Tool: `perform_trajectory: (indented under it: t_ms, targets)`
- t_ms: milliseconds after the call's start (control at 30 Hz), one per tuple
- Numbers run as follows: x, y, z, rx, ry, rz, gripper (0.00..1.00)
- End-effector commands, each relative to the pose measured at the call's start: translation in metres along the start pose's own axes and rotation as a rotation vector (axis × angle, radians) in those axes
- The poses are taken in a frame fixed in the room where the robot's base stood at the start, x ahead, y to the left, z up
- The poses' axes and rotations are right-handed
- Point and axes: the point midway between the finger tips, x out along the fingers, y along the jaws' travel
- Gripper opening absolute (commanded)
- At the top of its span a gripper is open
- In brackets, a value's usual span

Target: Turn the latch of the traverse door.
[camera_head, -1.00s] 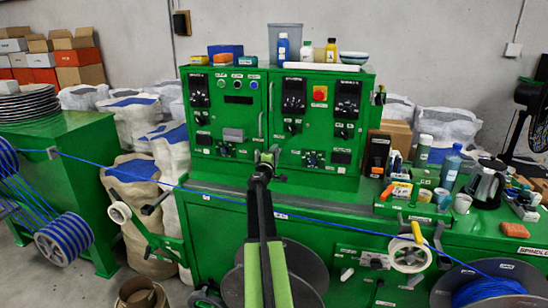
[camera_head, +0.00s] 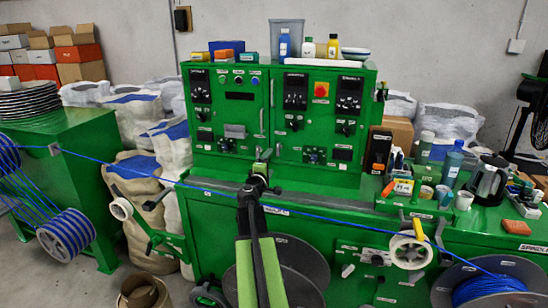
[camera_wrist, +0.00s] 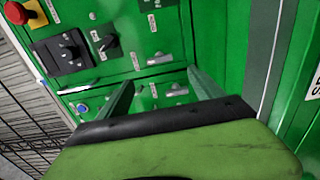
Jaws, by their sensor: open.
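The green control cabinet (camera_head: 225,125) has two doors with switches and labels. My gripper (camera_head: 262,158) is in front of its lower middle, near the seam between the doors. In the wrist view my gripper's two grey fingers (camera_wrist: 160,80) are apart, with nothing held. Two small grey turn latches show on green panels there: one (camera_wrist: 157,59) beyond the fingertips and one (camera_wrist: 177,91) between the fingers. I see no finger clearly touching either. The label text is too small to read, so I cannot tell which latch is the traverse door's.
A red stop button (camera_wrist: 17,13) and a black rotary switch (camera_wrist: 68,50) are on the panel in the wrist view. A blue cable (camera_head: 330,217) runs across in front of the bench. Bottles, a kettle (camera_head: 487,181) and tools crowd the bench at right.

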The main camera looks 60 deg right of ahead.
Motion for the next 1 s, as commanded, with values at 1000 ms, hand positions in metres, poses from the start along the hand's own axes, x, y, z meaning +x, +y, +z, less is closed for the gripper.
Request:
perform_trajectory:
  t_ms: [1000]
  targets:
    - [-0.073, 0.001, -0.037, 0.0, 0.05, 0.001, 0.76]
